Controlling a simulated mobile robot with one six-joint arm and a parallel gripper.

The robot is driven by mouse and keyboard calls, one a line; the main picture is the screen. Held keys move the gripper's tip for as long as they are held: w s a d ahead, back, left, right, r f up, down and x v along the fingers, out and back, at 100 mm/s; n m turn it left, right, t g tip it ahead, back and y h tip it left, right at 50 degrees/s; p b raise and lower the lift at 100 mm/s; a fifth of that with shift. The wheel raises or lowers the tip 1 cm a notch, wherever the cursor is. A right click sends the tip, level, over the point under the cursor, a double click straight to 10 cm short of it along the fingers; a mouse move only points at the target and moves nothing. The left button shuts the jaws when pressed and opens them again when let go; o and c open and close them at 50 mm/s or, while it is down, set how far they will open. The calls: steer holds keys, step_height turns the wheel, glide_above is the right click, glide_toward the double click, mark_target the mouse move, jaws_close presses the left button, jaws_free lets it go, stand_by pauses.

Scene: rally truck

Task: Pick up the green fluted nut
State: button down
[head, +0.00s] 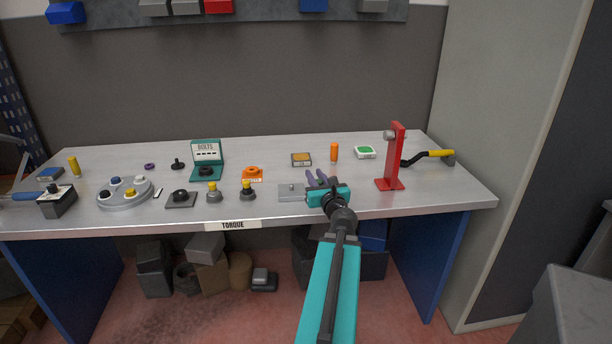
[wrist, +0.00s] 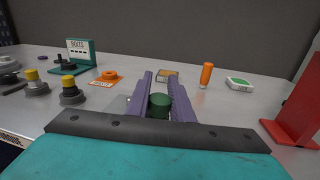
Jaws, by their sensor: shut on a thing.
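The green fluted nut (wrist: 160,104) shows in the wrist view as a dark green round piece between the two purple fingers of my gripper (wrist: 162,88). The fingers are shut on it from both sides. In the head view my gripper (head: 318,178) is over the front part of the bench, just right of a flat grey plate (head: 291,191). I cannot tell whether the nut touches the surface below.
The grey bench (head: 270,208) holds a red stand (head: 395,160) close on the right with a black yellow-ended lever (head: 430,157). An orange cylinder (head: 334,152), a green-topped white box (head: 365,152) and a small tan-topped tray (head: 301,159) stand behind. Yellow-topped knobs (head: 247,191) are to the left.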

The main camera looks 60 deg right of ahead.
steer(key=shift+s+r+p, duration=0.15)
steer(key=shift+s+p, duration=0.05)
steer(key=shift+p, duration=1)
steer(key=shift+s+a+p, duration=0.1)
steer(key=shift+s+p, duration=0.1)
steer(key=shift+p, duration=1)
steer(key=p, duration=0.3)
steer(key=s+p, duration=0.1)
steer(key=p, duration=0.2)
steer(key=shift+s+a+r, duration=0.1)
steer(key=shift+s+a, duration=0.1)
steer(key=shift+a, duration=0.05)
steer(key=shift+s+a+p, duration=0.1)
steer(key=shift+s+p, duration=0.15)
steer(key=shift+p, duration=0.6)
